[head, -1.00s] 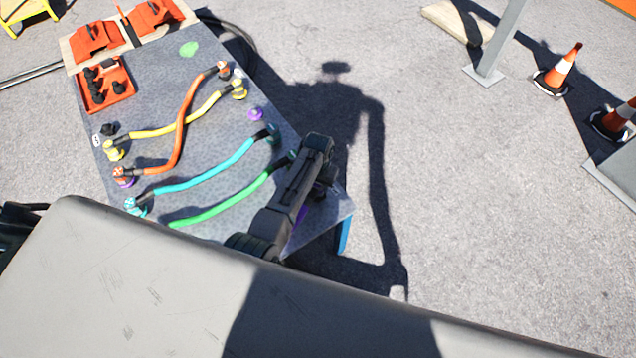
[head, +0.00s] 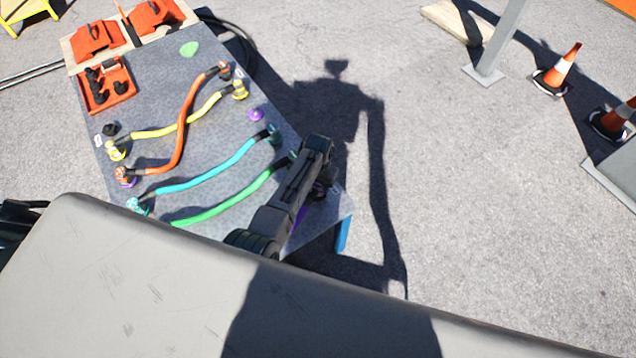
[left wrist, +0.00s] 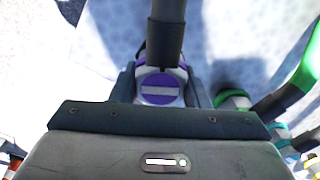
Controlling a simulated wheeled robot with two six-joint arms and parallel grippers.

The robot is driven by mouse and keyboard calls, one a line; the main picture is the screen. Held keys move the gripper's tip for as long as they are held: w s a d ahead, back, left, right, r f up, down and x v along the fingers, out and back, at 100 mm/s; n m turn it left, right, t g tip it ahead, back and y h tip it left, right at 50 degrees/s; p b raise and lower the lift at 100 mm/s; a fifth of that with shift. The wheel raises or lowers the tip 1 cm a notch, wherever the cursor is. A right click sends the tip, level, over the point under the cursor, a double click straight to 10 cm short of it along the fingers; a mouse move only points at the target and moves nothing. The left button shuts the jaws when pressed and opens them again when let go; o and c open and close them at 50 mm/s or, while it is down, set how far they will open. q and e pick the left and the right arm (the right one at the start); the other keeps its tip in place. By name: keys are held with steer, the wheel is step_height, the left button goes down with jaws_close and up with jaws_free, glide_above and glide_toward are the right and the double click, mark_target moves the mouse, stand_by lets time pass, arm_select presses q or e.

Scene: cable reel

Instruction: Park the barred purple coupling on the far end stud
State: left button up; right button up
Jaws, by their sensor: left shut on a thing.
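In the left wrist view the purple coupling (left wrist: 160,88) with a white bar on its end sits between the two fingers of my left gripper (left wrist: 161,90), which is shut on it. I cannot tell whether the coupling touches a stud. A bare purple stud (head: 256,115) stands on the right side of the board. My right gripper is not in view.
The grey board (head: 215,135) carries green (head: 225,208), cyan (head: 205,175), yellow (head: 160,132) and orange (head: 185,115) hoses. The green coupling (left wrist: 234,100) is close beside my left gripper. A red tray (head: 107,88) holds black parts. Paving to the right is open, with cones (head: 560,70) beyond.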

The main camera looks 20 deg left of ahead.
arm_select(q)
steer(key=shift+f+b, duration=0.35)
steer(key=shift+f, duration=0.1)
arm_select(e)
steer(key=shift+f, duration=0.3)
arm_select(q)
steer(key=o, duration=1.2)
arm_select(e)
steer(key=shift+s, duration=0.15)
arm_select(q)
steer(key=shift+r, duration=0.6)
step_height(320, 180, up, 10)
steer(key=shift+f+p, duration=0.15)
steer(key=shift+p, duration=0.35)
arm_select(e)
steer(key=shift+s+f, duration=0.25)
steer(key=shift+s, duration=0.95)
